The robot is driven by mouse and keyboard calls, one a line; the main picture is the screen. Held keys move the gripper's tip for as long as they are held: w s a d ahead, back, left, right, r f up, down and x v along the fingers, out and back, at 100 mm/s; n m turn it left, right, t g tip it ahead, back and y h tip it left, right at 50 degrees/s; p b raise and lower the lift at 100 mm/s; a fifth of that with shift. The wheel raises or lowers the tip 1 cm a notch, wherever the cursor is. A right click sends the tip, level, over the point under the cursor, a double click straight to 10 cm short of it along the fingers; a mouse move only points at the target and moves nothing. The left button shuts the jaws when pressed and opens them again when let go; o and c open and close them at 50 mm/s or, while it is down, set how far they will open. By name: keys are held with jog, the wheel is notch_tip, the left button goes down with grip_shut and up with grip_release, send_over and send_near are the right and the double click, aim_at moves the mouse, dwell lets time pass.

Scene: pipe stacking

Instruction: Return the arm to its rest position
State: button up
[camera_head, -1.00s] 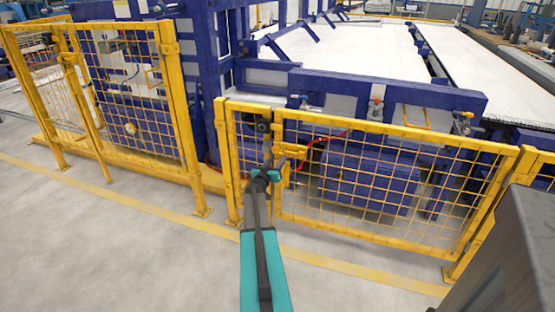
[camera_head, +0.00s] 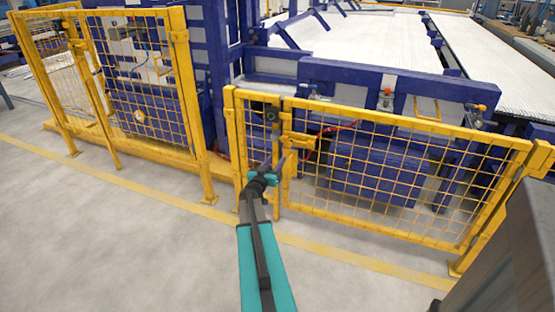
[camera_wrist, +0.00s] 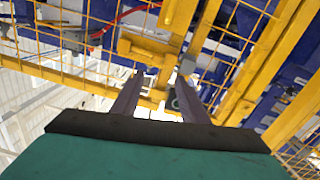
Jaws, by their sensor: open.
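My arm reaches forward from the bottom of the head view, teal and dark. My gripper (camera_head: 268,163) is at its far end, in front of the yellow mesh gate near the latch side. In the wrist view my gripper (camera_wrist: 157,95) shows two dark fingers standing apart, with nothing between them. Behind the fingers is the yellow gate post with its latch (camera_wrist: 150,48). I cannot tell the exact distance between the fingertips and the gate.
A yellow mesh gate (camera_head: 385,180) and a taller fence panel (camera_head: 135,85) stand ahead. Blue machinery (camera_head: 400,85) with white pipe beds (camera_head: 370,45) lies behind. The grey floor (camera_head: 120,240) at the left is clear, crossed by a yellow line.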

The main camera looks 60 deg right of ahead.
jog(key=shift+a, duration=0.4)
